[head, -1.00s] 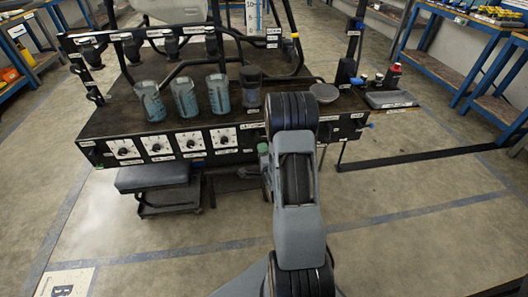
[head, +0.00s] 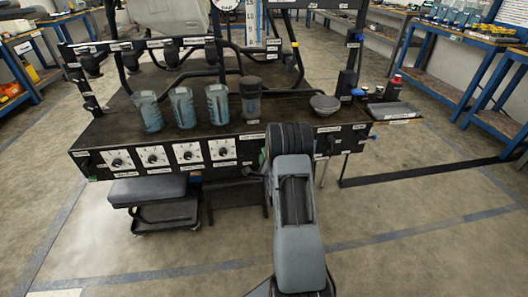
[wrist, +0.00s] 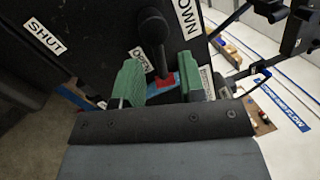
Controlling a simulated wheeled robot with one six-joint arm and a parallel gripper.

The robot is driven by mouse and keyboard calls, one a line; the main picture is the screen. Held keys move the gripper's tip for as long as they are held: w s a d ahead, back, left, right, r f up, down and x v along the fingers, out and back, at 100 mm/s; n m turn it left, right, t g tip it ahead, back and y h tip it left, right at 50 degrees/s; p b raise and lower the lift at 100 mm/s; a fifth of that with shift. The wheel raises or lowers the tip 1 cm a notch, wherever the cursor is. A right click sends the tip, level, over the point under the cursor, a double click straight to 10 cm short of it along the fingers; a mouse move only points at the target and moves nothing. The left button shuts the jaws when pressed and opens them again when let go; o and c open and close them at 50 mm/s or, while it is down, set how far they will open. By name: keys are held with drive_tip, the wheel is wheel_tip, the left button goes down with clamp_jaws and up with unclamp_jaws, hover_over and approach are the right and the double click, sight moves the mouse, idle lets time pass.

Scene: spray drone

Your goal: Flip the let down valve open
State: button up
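The let down valve shows in the wrist view as a round black hub with a dark lever (wrist: 154,30) running down from it. The lever's lower end is close to the OPEN label (wrist: 140,59); the SHUT label (wrist: 44,37) is further left. My gripper (wrist: 162,88) has two green fingers, set apart on either side of the lever's lower end. A small red and blue piece (wrist: 164,82) shows between the fingers; I cannot tell whether it belongs to the lever. In the head view my arm hides the valve and the gripper.
The dark bench (head: 215,135) carries several clear cups (head: 183,107), a dark lidded container (head: 250,99) and a round grey dish (head: 324,104). Dials line its front. A padded stool (head: 148,190) stands below at left. Floor at left and right is open.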

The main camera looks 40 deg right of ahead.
drive_tip(key=shift+x, duration=1.45)
drive_tip(key=shift+r, duration=0.1)
clamp_jaws()
